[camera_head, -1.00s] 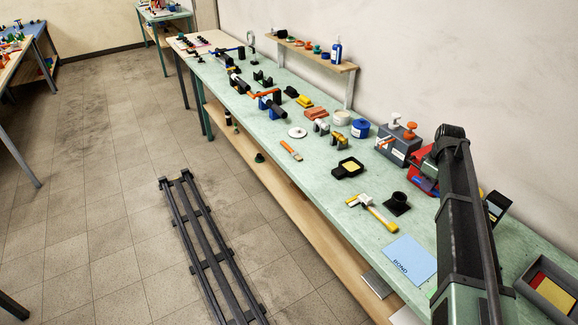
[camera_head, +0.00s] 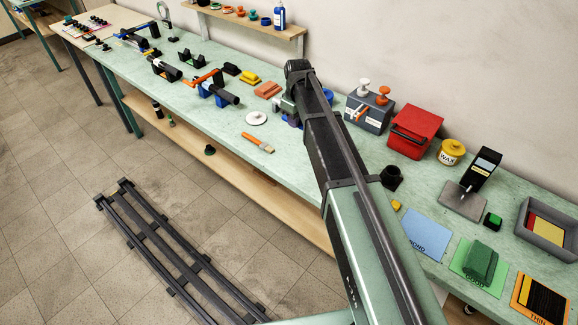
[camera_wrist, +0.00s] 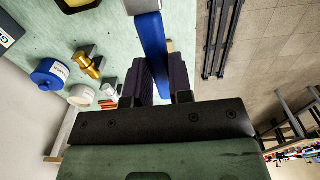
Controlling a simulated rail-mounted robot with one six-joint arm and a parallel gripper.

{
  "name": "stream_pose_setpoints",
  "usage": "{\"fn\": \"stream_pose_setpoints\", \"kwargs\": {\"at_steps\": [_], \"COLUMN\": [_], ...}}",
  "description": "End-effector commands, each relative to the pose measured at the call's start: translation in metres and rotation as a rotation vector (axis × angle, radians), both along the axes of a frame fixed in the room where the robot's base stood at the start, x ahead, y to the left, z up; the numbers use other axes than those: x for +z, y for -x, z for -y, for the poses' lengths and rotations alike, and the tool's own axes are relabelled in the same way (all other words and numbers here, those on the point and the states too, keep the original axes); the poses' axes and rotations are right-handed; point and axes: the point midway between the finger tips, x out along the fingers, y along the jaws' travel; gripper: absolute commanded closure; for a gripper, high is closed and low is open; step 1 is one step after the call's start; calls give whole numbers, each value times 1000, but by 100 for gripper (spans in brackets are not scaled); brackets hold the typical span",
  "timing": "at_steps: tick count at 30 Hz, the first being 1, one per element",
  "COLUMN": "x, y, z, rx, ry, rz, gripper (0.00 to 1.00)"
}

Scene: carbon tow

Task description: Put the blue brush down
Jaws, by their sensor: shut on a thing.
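The blue brush (camera_wrist: 152,45) shows in the wrist view as a flat blue handle. It passes between the two dark fingers of my gripper (camera_wrist: 158,66), which is shut on it. The handle points up the picture, over the front part of the green bench. The gap between the brush and the bench top is unclear. In the head view my arm hides most of the gripper and the brush.
An orange-handled brush (camera_head: 258,142) and white disc (camera_head: 256,118) lie on the green bench (camera_head: 215,113). A blue tin (camera_wrist: 50,75) and brass fitting (camera_wrist: 88,62) stand near my gripper. A grey box (camera_head: 369,110) and red box (camera_head: 414,131) stand behind. Bench space left of the orange brush is bare.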

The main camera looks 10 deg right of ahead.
Motion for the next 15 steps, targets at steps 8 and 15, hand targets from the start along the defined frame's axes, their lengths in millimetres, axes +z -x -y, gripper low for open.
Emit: {"fn": "stream_pose_setpoints", "kwargs": {"at_steps": [8,15], "x": [-67,-148], "y": [0,0], "z": [0,0], "rx": [1,2], "ry": [0,0], "rz": [0,0], "gripper": [100,100]}}
